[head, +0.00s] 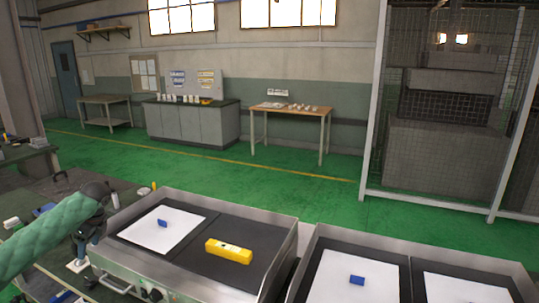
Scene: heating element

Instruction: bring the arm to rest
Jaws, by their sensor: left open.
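My left arm, in a green quilted sleeve, comes in from the left edge in the head view. My left gripper (80,252) is dark, small and points down beside the left end of the first metal heating unit (180,278). It is open, and I see nothing between its fingers. A yellow block-shaped tool (229,251) lies on the dark plate of that unit, apart from the gripper. A white sheet (150,237) with a small blue block (162,223) lies on the same unit. My right gripper is not in view.
A second heating unit (310,242) stands at the lower right with white sheets and small blue blocks (356,280). Small items lie on the work surface at the lower left. The green floor (300,205) behind is open, with a mesh cage (440,150) at the right.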

